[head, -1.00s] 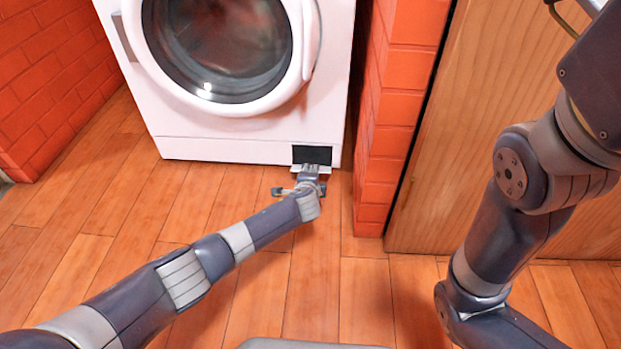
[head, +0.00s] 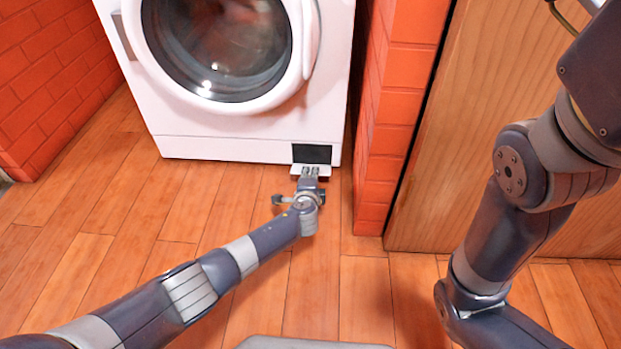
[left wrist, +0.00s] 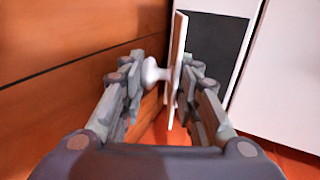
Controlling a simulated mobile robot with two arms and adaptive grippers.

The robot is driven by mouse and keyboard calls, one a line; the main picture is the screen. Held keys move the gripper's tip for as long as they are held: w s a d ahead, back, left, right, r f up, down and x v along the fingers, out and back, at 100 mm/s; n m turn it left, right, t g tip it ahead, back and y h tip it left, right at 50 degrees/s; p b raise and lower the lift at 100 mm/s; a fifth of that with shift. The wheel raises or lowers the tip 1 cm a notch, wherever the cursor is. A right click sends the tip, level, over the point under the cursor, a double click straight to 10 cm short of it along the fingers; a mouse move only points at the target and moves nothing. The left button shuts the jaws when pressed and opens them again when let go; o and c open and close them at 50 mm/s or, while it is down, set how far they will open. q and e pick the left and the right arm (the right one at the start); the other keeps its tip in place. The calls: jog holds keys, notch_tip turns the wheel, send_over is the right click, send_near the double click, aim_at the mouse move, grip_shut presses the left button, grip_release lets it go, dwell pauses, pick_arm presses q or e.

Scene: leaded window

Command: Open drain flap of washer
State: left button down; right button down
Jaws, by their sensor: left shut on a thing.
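The white washer (head: 240,146) stands against the wall with its round door shut. At its lower right corner is a dark rectangular opening (head: 312,154). The white drain flap (head: 323,172) is swung out from the lower edge of this opening. In the left wrist view the flap (left wrist: 179,50) shows edge-on, with a round white knob (left wrist: 152,73) on one face, beside the dark recess (left wrist: 217,50). My left gripper (head: 309,174) is at the flap, its fingers on both sides of the knob and panel (left wrist: 160,88). My right gripper is out of view; only its arm shows.
An orange brick pillar (head: 385,130) stands close to the right of the washer, with a wooden panel (head: 480,150) beyond it. A brick wall (head: 50,80) is at the left. The wooden floor (head: 120,230) in front is clear apart from my arm.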

pick_arm(q)
jog(key=shift+a+f, duration=0.1)
jog(key=c, duration=1.3)
grip_release()
jog(key=shift+s, duration=0.2)
jog(key=shift+v, duration=3.85)
jog(key=shift+w, duration=0.1)
